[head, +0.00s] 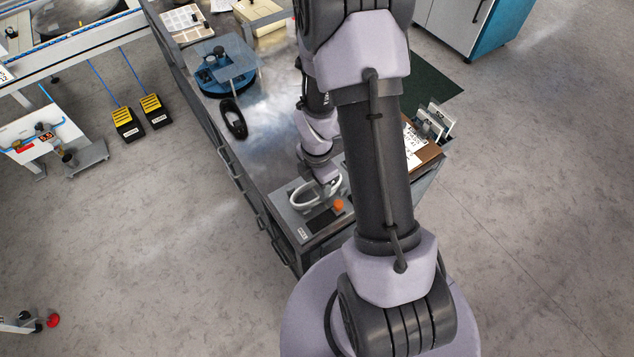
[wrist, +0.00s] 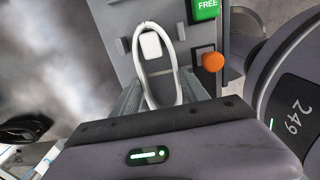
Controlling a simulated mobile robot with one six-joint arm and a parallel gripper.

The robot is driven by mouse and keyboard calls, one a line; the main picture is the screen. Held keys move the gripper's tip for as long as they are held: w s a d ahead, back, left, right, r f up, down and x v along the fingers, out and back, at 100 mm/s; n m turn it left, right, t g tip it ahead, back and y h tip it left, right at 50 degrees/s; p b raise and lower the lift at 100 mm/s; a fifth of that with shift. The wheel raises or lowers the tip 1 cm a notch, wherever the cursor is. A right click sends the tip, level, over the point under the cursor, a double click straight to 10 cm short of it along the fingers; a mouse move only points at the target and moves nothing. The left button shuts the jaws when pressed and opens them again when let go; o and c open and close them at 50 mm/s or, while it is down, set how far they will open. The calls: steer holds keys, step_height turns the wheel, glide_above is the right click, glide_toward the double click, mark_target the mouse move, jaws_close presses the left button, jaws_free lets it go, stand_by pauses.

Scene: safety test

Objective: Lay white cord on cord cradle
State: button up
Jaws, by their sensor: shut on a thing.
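The white cord (head: 293,200) is a closed loop over a grey plate with small posts, which looks like the cord cradle (head: 304,229). In the wrist view the loop of cord (wrist: 138,62) stretches away from my gripper (wrist: 165,93), around a white block (wrist: 151,44) on the cradle plate (wrist: 112,18). The near end of the loop is between my fingers, which are shut on it. In the head view my gripper (head: 325,186) is low over the plate. I cannot tell whether the cord rests on the plate.
An orange knob (wrist: 213,62) stands right of the loop, below a green FREE display (wrist: 206,8). A black coil (head: 233,118) and a blue round fixture (head: 226,76) lie farther back on the metal bench. The bench middle is clear.

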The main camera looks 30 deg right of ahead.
steer(key=o, duration=1.6)
